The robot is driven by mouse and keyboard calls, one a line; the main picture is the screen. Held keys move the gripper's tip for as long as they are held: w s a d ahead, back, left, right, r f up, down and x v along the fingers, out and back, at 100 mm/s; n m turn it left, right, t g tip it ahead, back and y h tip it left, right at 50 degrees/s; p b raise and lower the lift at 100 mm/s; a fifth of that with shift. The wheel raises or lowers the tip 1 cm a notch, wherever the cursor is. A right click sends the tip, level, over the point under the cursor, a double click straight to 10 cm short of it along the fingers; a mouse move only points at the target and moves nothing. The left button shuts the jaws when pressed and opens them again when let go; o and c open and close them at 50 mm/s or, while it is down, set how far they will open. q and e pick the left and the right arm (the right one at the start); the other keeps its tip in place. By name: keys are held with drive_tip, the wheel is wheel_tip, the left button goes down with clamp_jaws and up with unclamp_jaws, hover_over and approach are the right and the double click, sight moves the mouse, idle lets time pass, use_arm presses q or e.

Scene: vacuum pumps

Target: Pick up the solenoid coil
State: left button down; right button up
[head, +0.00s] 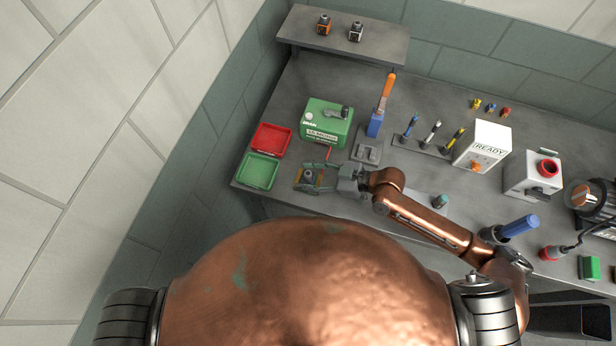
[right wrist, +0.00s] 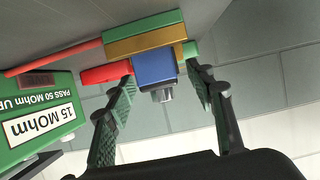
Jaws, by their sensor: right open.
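My right gripper (head: 328,179) is open, its fingers pointing left at a small assembly (head: 310,178) on the bench's front left. In the right wrist view, a blue block with a grey round stem (right wrist: 155,67) lies between the open fingers of the gripper (right wrist: 163,82). It appears to be the solenoid coil, on a brass-coloured and green body (right wrist: 145,38). Gaps show between the block and both fingers. In the head view the block's colour is hard to tell. Two small coil-like parts, one orange (head: 323,27) and one grey (head: 355,32), stand on the back shelf. My left gripper is not in view.
A green tester box (head: 325,123) stands behind the assembly; it also shows in the right wrist view (right wrist: 40,120). A red tray (head: 271,139) and a green tray (head: 259,171) lie to the left. An orange-handled tool (head: 385,95) stands upright in a blue holder.

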drive_tip(key=shift+c, duration=0.3)
clamp_jaws()
drive_tip(key=shift+r, duration=0.1)
